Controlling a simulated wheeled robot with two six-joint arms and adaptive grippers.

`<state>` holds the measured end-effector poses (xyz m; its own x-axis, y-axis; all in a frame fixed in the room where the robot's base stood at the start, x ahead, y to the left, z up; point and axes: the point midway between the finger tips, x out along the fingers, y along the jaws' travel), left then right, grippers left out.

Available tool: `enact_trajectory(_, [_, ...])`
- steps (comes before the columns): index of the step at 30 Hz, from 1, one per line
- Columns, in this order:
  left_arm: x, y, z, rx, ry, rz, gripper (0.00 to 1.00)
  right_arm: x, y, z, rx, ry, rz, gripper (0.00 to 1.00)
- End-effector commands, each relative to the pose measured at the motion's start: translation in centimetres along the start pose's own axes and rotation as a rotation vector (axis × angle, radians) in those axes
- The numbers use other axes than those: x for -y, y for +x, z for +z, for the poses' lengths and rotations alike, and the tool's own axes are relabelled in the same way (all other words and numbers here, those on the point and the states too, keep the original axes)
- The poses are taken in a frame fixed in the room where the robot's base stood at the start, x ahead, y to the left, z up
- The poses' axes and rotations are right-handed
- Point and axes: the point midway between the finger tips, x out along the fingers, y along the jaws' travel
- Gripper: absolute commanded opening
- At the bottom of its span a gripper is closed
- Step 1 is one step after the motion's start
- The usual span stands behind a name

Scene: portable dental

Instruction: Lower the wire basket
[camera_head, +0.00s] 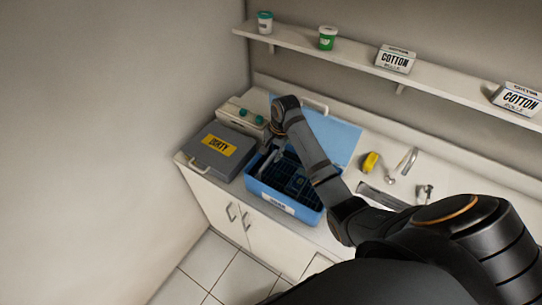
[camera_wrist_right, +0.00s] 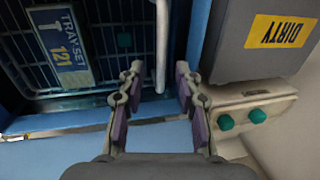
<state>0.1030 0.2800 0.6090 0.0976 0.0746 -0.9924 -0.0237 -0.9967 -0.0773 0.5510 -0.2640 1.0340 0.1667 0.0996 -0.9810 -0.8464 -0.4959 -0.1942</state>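The wire basket (camera_wrist_right: 100,75) is a dark grid inside the blue box (camera_head: 308,215); it also shows in the head view (camera_head: 290,165). It carries a "TRAY SET T 121" tag (camera_wrist_right: 61,45). A pale handle bar (camera_wrist_right: 161,40) rises from its side. My right gripper (camera_wrist_right: 158,72) is open, with the end of the bar between its purple-padded fingers and a gap visible on each side. In the head view the right gripper (camera_head: 268,150) is over the left part of the box, partly hidden by its wrist. How high the basket sits is hard to tell. My left gripper is not in view.
A grey case marked "DIRTY" (camera_head: 205,163) and a pale unit with green knobs (camera_head: 236,121) stand left of the box. The box's blue lid (camera_head: 340,137) is open at the back. A yellow item (camera_head: 370,162) and metal tools (camera_head: 408,160) lie to the right. A shelf (camera_head: 350,62) runs above.

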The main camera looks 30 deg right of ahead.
Motion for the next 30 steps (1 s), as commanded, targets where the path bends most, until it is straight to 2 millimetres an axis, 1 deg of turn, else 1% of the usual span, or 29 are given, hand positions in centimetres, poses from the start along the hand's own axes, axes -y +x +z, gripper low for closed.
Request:
enact_trajectory(1, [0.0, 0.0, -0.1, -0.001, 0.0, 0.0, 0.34, 0.1, -1.4, -0.2, -0.006, -0.001, -0.003, 0.34])
enact_trajectory(6, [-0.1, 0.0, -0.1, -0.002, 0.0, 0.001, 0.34, 0.1, -5.5, -0.2, -0.004, 0.0, -0.002, 0.34])
enact_trajectory(9, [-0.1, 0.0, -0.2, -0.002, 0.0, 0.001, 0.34, 0.0, -7.4, -0.1, -0.003, 0.0, 0.0, 0.34])
enact_trajectory(12, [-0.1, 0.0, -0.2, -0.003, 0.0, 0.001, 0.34, 0.0, -8.7, -0.1, -0.002, 0.001, 0.001, 0.34])
enact_trajectory(17, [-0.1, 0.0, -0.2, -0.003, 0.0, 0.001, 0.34, 0.0, -9.3, 0.0, 0.0, 0.001, 0.003, 0.34])
enact_trajectory(30, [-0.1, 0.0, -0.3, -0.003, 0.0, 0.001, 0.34, 0.0, -9.3, 0.0, 0.0, 0.001, 0.002, 0.34])
